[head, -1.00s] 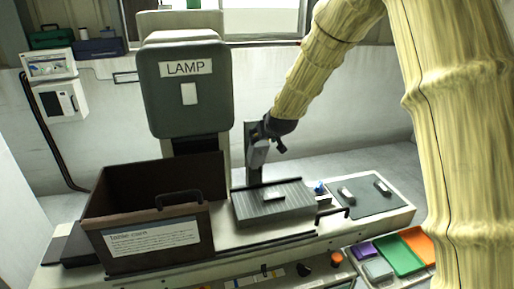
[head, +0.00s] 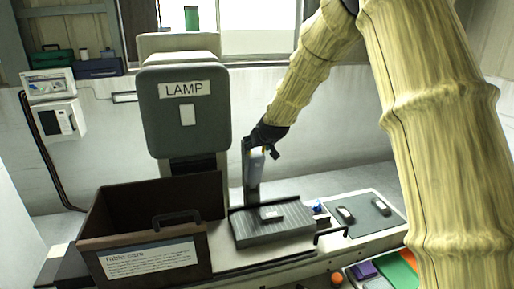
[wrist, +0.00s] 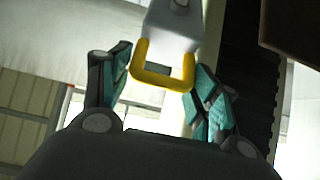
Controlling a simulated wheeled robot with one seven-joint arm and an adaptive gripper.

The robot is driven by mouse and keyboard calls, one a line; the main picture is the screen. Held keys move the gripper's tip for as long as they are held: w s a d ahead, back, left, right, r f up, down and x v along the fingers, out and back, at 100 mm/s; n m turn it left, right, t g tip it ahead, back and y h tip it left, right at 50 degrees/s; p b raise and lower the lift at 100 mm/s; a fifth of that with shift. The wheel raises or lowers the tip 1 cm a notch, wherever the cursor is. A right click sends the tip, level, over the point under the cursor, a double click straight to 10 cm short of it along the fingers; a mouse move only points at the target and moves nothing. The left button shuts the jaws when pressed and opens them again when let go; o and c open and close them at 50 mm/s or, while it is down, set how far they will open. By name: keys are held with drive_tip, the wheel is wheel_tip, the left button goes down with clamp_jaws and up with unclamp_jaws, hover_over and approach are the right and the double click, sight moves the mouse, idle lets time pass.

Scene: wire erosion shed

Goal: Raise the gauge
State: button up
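The gauge looks to be the pale grey block (head: 256,166) on an upright dark post behind the ribbed grey plate (head: 275,225). In the wrist view its pale body (wrist: 172,22) ends in a yellow U-shaped handle (wrist: 162,83). My gripper (wrist: 160,78) has its two teal-padded fingers on either side of this handle, close against it, and seems shut on it. In the head view my gripper (head: 262,148) is at the top of the gauge, with a speck of yellow between its fingers. The contact itself is too small to see there.
A brown open box (head: 145,226) stands left of the plate, below a grey housing marked LAMP (head: 184,110). A grey mat (head: 362,214) with two small blocks lies to the right. Coloured trays (head: 385,268) are in front. A window is behind.

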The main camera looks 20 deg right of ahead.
drive_tip(key=shift+o, duration=0.7)
drive_tip(key=shift+w+d+r, duration=0.2)
drive_tip(key=shift+w+r, duration=0.05)
drive_tip(key=shift+w, duration=0.15)
drive_tip(key=shift+s+f, duration=0.1)
drive_tip(key=shift+f, duration=0.1)
drive_tip(key=shift+s+a+r, duration=0.15)
drive_tip(key=shift+s+r, duration=0.05)
drive_tip(key=shift+s, duration=0.2)
drive_tip(key=v, duration=1.1)
drive_tip(key=shift+r, duration=0.1)
